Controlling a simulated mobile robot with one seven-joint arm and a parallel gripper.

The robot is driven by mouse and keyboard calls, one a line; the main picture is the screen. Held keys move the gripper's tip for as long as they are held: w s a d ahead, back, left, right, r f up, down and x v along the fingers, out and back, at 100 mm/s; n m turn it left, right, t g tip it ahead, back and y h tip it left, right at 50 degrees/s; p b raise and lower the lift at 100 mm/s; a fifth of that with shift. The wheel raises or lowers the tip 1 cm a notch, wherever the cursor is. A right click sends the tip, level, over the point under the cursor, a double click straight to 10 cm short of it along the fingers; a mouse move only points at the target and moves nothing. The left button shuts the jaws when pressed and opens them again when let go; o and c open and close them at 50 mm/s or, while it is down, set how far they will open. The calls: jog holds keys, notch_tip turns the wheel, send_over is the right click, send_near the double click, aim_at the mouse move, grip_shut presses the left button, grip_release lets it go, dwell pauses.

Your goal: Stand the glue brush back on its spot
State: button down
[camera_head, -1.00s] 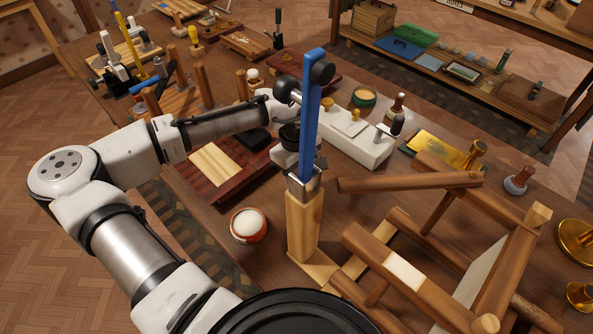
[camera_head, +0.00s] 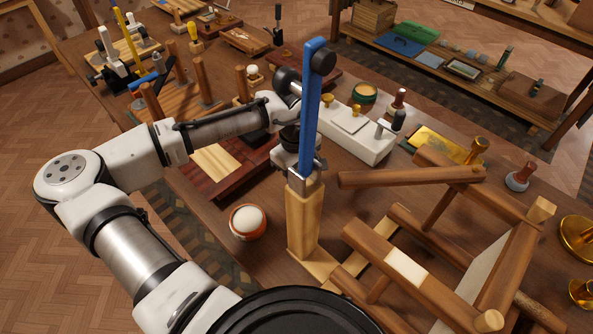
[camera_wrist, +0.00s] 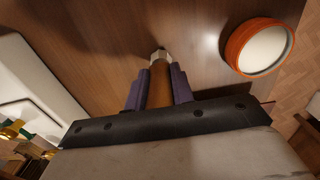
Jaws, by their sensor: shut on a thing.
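In the wrist view my gripper (camera_wrist: 158,92) has its two purple fingers closed on the brown handle of a brush-like tool, taken as the glue brush (camera_wrist: 159,58). Its pale metallic end points away from the wrist, over the brown tabletop. I cannot tell whether that end touches the table. In the head view the wrist end of my arm is behind the blue clamp (camera_head: 311,115) and the wooden post (camera_head: 303,220); the fingers and brush are hidden there. I cannot identify the brush's spot for certain.
An orange-rimmed pot (camera_head: 248,222) with white contents stands left of the post; it also shows in the wrist view (camera_wrist: 264,48). A white box-like tool (camera_head: 358,137) lies behind the post. A wooden frame (camera_head: 400,262) crowds the right. Bare tabletop surrounds the pot.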

jog(key=shift+f, duration=0.15)
jog(key=c, duration=1.1)
grip_release()
notch_tip(320, 180, up, 6)
jog(key=p, duration=0.5)
jog(key=shift+f, duration=0.1)
jog(key=shift+r, duration=1.1)
